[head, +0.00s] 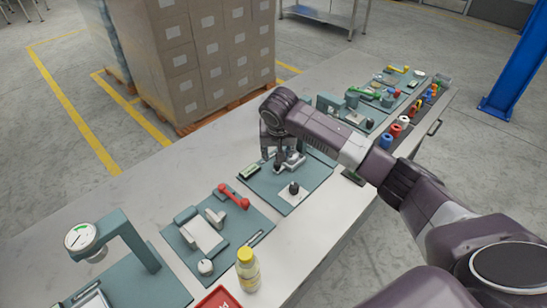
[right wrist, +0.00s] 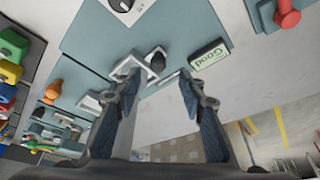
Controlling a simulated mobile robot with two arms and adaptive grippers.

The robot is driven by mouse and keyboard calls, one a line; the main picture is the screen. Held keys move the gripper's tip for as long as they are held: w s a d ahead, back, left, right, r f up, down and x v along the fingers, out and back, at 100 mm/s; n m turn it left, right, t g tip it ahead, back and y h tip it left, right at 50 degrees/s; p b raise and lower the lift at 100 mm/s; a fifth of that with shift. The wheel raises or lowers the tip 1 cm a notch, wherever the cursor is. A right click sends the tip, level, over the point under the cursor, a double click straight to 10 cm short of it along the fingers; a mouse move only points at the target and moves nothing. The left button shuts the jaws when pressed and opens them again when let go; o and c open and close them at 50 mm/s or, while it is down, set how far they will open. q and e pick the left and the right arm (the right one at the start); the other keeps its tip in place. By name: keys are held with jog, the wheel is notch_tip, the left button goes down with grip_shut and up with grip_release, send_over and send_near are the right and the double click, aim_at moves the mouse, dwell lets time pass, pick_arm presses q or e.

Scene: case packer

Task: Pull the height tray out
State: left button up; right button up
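No part is clearly recognisable as the height tray. My right gripper (head: 281,164) points down over the middle teal station (head: 295,198) on the long bench. In the right wrist view, its two blue-grey fingers (right wrist: 157,88) are apart with nothing held between them. A pale bracket (right wrist: 128,68) and a black knob (right wrist: 156,62) lie just beyond the fingertips; the left finger overlaps the bracket, and I cannot tell whether they touch. In the head view, the arm and gripper partly hide this station. My left gripper is out of view.
The bench (head: 315,250) holds a station with a red handle (head: 234,196), a dial gauge stand (head: 130,238), a yellow-capped bottle (head: 247,270) and a red bin (head: 219,298). Colourful parts (head: 396,130) line the far right edge. Stacked boxes (head: 205,60) stand behind.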

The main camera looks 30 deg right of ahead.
send_over(278, 173)
notch_tip(278, 173, down, 4)
jog(key=shift+f+p, duration=0.15)
jog(key=shift+p, duration=0.25)
jog(key=shift+w+f, duration=0.3)
jog(key=shift+f, duration=0.4)
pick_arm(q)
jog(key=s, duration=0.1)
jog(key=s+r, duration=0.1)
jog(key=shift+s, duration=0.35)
pick_arm(e)
jog(key=shift+d, duration=0.1)
grip_shut()
